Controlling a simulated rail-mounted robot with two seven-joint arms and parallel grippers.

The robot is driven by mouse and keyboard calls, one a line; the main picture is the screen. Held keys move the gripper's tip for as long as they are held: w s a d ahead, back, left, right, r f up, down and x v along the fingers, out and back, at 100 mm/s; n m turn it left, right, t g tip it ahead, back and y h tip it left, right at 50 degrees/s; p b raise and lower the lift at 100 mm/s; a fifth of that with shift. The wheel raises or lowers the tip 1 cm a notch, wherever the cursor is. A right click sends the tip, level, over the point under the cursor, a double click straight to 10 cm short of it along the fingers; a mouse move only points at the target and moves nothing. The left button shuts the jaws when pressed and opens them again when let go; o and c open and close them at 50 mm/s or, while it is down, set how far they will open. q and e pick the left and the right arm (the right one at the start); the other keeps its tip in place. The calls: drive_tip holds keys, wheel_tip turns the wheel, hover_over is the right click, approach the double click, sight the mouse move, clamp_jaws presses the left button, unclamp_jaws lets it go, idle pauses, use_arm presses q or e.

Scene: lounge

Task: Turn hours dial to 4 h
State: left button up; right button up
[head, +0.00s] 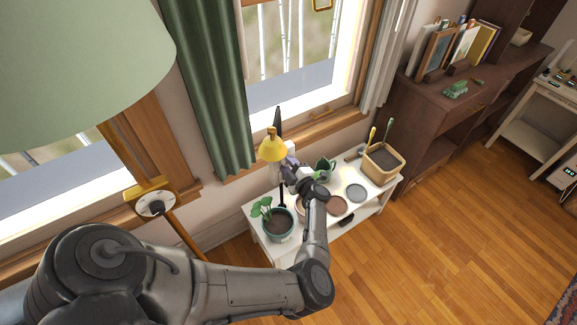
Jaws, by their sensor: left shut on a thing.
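My left arm reaches in from the left to the white plant bench. My left gripper (289,166) is shut at the back of the bench, beside a yellow lamp (272,146) and a small white box (292,149). The hand covers what it holds; by its place this seems to be the hours dial. No dial face, scale or pointer can be read there. My right gripper is not in view.
The white bench (258,230) carries a potted plant (278,224) at front left, several saucers, a green can (325,168) and a wooden soil box (384,164) with tools. A green lampshade (75,50) fills the upper left. A wooden stand (149,190) stands left of the bench.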

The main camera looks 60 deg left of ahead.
use_arm(q)
drive_tip(key=shift+n, duration=0.4)
drive_tip(key=o, duration=0.9)
